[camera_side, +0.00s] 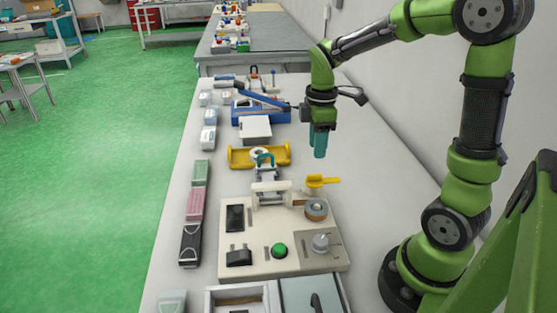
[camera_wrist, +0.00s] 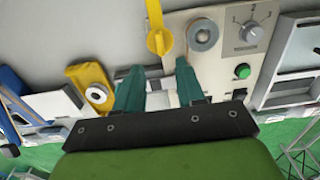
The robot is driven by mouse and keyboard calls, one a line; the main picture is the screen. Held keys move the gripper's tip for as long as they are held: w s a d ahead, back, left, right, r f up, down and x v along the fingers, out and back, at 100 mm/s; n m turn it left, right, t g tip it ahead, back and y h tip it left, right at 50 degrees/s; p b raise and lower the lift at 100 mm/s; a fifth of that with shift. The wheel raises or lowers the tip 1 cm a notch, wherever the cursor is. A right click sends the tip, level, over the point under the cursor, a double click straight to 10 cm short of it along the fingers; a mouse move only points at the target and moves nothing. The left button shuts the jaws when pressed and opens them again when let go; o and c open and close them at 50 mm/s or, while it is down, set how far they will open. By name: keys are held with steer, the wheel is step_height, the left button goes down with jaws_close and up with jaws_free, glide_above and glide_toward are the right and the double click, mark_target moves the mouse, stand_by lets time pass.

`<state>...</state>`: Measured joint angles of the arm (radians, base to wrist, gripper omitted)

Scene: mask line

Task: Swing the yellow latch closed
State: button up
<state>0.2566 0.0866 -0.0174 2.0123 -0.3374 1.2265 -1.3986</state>
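The yellow latch (camera_side: 318,182) sits at the back right corner of the beige control panel (camera_side: 262,262), its lever pointing right in the side view. In the wrist view the yellow latch (camera_wrist: 156,28) is at the top centre, with its round pivot low and its arm reaching up out of the picture. My gripper (camera_side: 320,155) hangs pointing down above the bench, behind the latch and apart from it. In the wrist view my gripper's (camera_wrist: 158,68) teal fingers are spread with nothing between them, and the latch pivot lies just beyond the tips.
A grey-brown roll (camera_side: 316,209) stands beside the latch, and a green button (camera_side: 279,251) and dial (camera_side: 320,243) are on the panel. A yellow bracket (camera_side: 277,158) and a blue lever device (camera_side: 262,108) stand farther back. The bench right of the latch is clear.

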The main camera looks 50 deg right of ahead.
mark_target(315, 175)
step_height(315, 175, down, 8)
steer(key=shift+f, duration=0.25)
jaws_close()
stand_by(0.4)
